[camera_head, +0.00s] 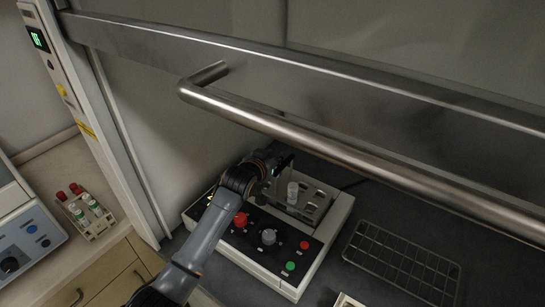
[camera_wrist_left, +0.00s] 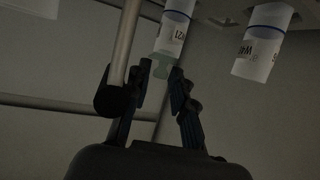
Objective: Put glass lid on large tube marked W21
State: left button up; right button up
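In the left wrist view, a pale green, see-through piece that looks like the glass lid (camera_wrist_left: 162,68) sits between the fingertips of my left gripper (camera_wrist_left: 161,77). A second labelled tube (camera_wrist_left: 262,42) is to the right. In the head view, my left gripper (camera_head: 277,158) is dark and partly hidden beside the block device (camera_head: 328,232). My right gripper is not in view.
A steel handle bar (camera_head: 300,142) crosses in front of the hood. A wire rack (camera_head: 403,262) lies right of the device. The device has red and green buttons. A small rack (camera_head: 90,222) with red- and green-marked vials stands on the left counter.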

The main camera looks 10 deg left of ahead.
pick_arm(q)
jog(key=shift+r, duration=0.15)
jog(key=b+v, duration=0.2)
jog(key=v, duration=1)
